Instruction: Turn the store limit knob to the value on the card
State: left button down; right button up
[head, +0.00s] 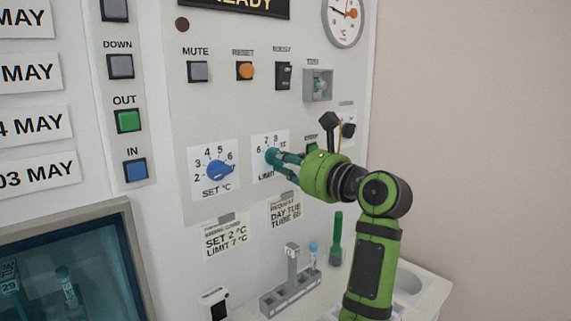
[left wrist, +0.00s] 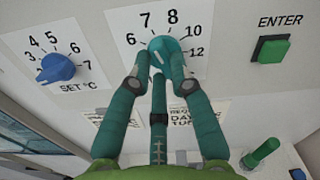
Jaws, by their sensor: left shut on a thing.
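The teal limit knob (head: 272,156) sits on a white dial plate marked 6, 7, 8 and higher, and it also shows in the left wrist view (left wrist: 164,46) with 10 and 12 on its right side. My left gripper (head: 278,157) is shut on this knob, its teal fingers on the knob's near side. A short pale mark shows on the knob, but I cannot tell surely which number it points to. The card (head: 226,238) below reads SET 2 °C, LIMIT 7 °C. My right gripper is not in view.
A blue set knob (head: 220,171) is left of the limit dial. A green ENTER button (left wrist: 271,49) is to its right. A second note (head: 284,209) hangs below. A grey tube rack (head: 290,283) and a green tube (head: 336,240) stand on the ledge beneath.

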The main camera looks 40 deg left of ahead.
pick_arm(q)
jog(key=c, duration=1.1)
grip_release()
jog(key=shift+d, duration=0.1)
jog(key=d, duration=0.7)
jog(key=shift+s+d, duration=0.15)
jog(key=shift+s, duration=0.15)
